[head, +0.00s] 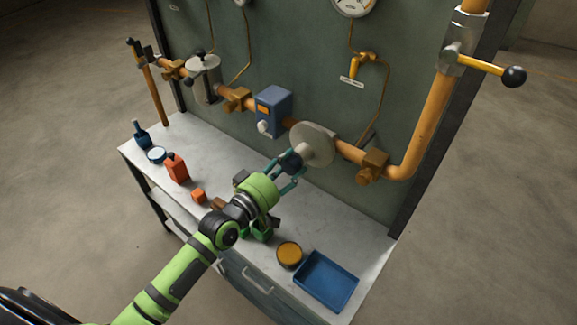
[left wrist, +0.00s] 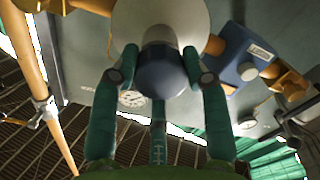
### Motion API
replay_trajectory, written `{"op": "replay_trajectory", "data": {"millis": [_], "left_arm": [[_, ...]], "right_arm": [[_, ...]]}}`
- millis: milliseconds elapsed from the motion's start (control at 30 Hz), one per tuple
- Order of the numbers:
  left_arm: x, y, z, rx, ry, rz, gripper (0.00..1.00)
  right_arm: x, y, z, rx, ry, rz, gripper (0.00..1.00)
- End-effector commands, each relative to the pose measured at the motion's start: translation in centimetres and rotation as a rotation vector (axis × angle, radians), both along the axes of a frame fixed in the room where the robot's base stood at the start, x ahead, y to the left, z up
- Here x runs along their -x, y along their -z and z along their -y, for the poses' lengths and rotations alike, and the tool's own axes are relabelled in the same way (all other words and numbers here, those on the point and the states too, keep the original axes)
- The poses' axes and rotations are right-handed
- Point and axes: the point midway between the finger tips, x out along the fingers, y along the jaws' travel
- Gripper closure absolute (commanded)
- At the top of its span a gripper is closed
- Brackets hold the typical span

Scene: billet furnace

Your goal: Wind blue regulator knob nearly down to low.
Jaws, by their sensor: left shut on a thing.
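The blue regulator knob (head: 290,160) sticks out from the front of the pale round regulator body (head: 318,141) on the orange pipe. My left gripper (head: 289,169) is shut on this knob, its green fingers around the sides. In the left wrist view the dark blue knob (left wrist: 163,72) sits between two fingertips (left wrist: 158,68), with the pale regulator (left wrist: 175,14) right behind it. No low mark or pointer can be made out on the knob. My right gripper is not in view.
A blue box (head: 273,110) with a white knob sits on the pipe left of the regulator. A valve lever (head: 490,66) with a black ball juts out at upper right.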

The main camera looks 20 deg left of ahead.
Motion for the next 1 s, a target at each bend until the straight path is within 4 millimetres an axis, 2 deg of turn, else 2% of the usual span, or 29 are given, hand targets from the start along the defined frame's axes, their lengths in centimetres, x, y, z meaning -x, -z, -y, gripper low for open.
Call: {"op": "replay_trajectory", "data": {"millis": [33, 67, 100, 133, 567, 667, 1000], "left_arm": [[-0.3, -1.1, -0.4, 0.003, -0.010, 0.028, 0.87], [-0.3, -1.1, -0.4, 0.003, -0.010, 0.028, 0.87], [-0.3, -1.1, -0.4, 0.003, -0.010, 0.028, 0.42], [-0.3, -1.1, -0.4, 0.003, -0.010, 0.028, 0.30], [0.4, -0.4, -0.4, 0.000, -0.006, 0.012, 0.30], [1.6, -0.3, -0.9, -0.001, -0.006, 0.011, 0.30], [8.0, -0.3, -3.3, -0.001, -0.006, 0.011, 0.30]], "right_arm": [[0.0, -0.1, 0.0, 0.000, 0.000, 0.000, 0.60], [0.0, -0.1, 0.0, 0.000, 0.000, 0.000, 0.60], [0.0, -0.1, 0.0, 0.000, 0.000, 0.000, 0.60], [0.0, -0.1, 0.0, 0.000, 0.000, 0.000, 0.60], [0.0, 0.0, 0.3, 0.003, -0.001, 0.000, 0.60], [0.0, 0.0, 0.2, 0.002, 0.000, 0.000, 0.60], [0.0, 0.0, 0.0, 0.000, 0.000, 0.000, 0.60]]}}
